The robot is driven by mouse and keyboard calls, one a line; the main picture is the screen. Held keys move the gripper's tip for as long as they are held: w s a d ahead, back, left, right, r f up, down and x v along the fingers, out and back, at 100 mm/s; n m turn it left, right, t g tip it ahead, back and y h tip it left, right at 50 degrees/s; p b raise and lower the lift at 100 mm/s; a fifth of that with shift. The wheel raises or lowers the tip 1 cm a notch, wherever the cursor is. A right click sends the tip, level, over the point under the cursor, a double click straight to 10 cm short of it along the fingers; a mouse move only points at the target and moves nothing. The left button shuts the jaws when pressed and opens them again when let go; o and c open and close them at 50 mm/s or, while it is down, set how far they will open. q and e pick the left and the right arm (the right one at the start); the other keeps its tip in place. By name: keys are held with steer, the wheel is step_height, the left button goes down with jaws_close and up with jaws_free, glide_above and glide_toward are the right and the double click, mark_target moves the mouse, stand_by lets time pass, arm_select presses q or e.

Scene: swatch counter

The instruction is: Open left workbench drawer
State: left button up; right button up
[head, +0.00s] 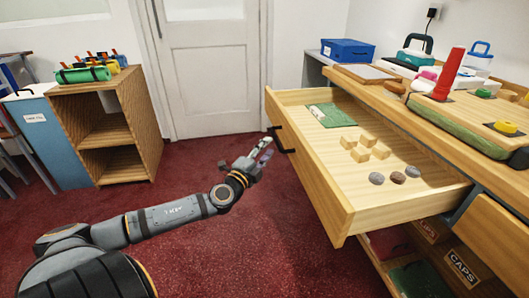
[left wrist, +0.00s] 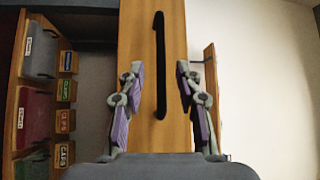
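The wooden workbench drawer (head: 337,212) stands far out from the bench on the right in the head view. Its front bears a black handle (head: 279,141). My left gripper (head: 264,146) is just left of the handle in the head view. In the left wrist view, the fingers of my left gripper (left wrist: 158,95) are spread apart and empty. The black handle (left wrist: 160,65) runs along the wooden drawer front (left wrist: 137,40), in line with the gap between them. It touches neither finger there. My right gripper is not in view.
The drawer holds a green mat (head: 338,118), several wooden blocks (head: 368,140) and three stones (head: 397,177). Tools crowd the bench top (head: 400,92). Labelled bins (head: 462,266) sit below. A wooden shelf unit (head: 138,125) stands left. Red carpet (head: 210,150) between is clear.

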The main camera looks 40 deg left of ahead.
arm_select(q)
steer(key=shift+s+d+f, duration=0.1)
steer(key=shift+s+d, duration=0.15)
steer(key=shift+s, duration=0.55)
